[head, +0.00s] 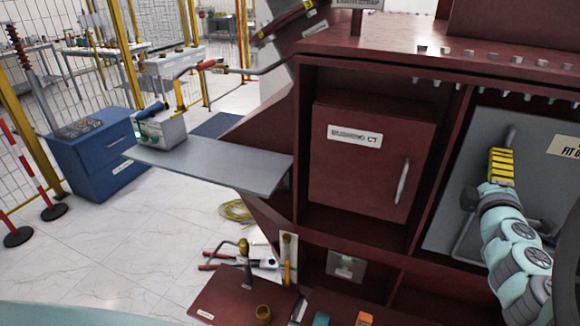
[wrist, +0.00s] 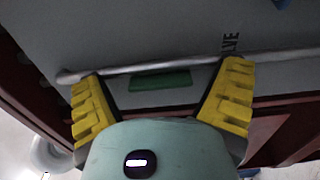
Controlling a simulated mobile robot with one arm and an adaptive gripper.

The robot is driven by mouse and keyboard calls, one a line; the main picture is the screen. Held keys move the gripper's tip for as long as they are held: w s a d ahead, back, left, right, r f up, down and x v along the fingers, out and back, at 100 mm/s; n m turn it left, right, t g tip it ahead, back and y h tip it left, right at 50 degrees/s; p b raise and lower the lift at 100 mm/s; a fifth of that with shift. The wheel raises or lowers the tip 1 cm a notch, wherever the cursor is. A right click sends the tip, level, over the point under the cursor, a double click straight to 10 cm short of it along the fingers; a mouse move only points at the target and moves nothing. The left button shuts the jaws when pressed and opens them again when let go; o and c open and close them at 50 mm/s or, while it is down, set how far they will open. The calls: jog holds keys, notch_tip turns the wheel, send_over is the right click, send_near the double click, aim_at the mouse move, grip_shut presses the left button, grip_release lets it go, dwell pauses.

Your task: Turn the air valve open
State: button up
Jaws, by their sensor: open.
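My gripper (wrist: 163,85) is open, with yellow ridged pads on both fingers. A long grey metal bar (wrist: 150,68) crosses the wrist view in front of a grey panel (wrist: 140,30). The bar passes by both fingertips and spans the gap between them; I cannot tell if they touch it. Letters ending in "LVE" stand on the panel above the bar, and a green patch (wrist: 160,80) lies just below it. In the head view my gripper (head: 502,165) is at the grey panel (head: 475,140) in the dark red cabinet's right bay. My arm hides part of that panel.
The dark red cabinet (head: 440,110) has a closed door marked "BUSHING CT" (head: 365,160) left of my arm. A grey shelf (head: 215,165) juts out at left. A blue cabinet (head: 95,155) stands farther left.

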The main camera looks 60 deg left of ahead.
jog(key=v, duration=1.2)
dwell(0.6)
